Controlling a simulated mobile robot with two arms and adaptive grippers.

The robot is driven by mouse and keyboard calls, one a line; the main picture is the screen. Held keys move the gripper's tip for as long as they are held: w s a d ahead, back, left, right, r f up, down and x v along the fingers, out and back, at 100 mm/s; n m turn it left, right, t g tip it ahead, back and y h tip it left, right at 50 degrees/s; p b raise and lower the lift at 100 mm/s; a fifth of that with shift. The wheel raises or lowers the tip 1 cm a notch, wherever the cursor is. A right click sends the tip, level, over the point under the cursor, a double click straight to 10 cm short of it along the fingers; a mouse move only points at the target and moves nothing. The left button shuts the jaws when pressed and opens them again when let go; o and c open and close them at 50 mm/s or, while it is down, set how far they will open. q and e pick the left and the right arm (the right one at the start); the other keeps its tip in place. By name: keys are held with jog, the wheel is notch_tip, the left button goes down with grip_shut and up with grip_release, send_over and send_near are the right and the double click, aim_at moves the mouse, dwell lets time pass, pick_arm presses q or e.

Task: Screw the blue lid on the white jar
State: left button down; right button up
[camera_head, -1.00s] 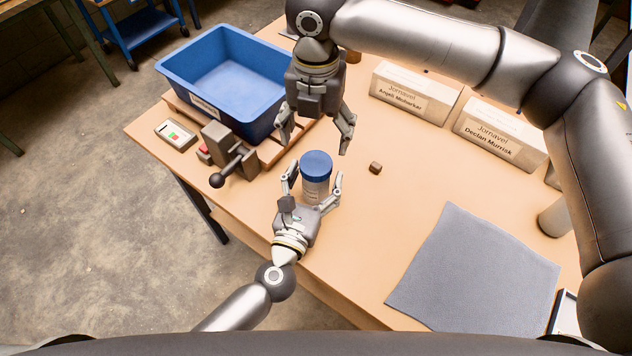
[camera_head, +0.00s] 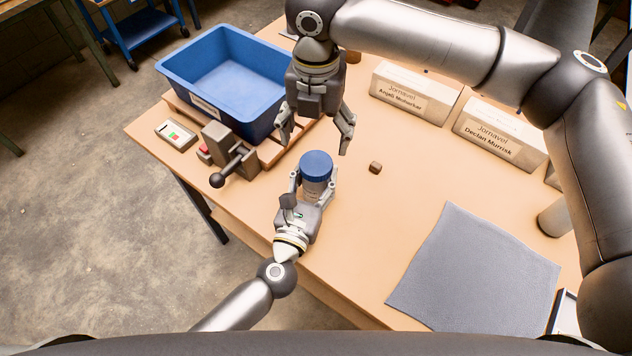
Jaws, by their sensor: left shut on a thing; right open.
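The white jar (camera_head: 315,189) stands upright on the table. The blue lid (camera_head: 316,164) sits on top of the jar's mouth; I cannot tell how tightly. My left gripper (camera_head: 314,190) is shut on the jar's body from the near side, its fingers on either side below the lid. My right gripper (camera_head: 315,142) hangs above and a little beyond the jar, fingers pointing down and spread apart, with nothing between them.
A blue bin (camera_head: 225,75) sits on a wooden rack at the left, beside a clamp with a lever (camera_head: 228,158). A small brown cube (camera_head: 375,168) lies right of the jar. A grey cloth (camera_head: 474,267) and labelled boxes (camera_head: 412,95) occupy the right side.

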aim_at(316, 162)
jog(key=shift+n, duration=2.2)
jog(key=shift+f, duration=4.05)
jog(key=c, duration=1.1)
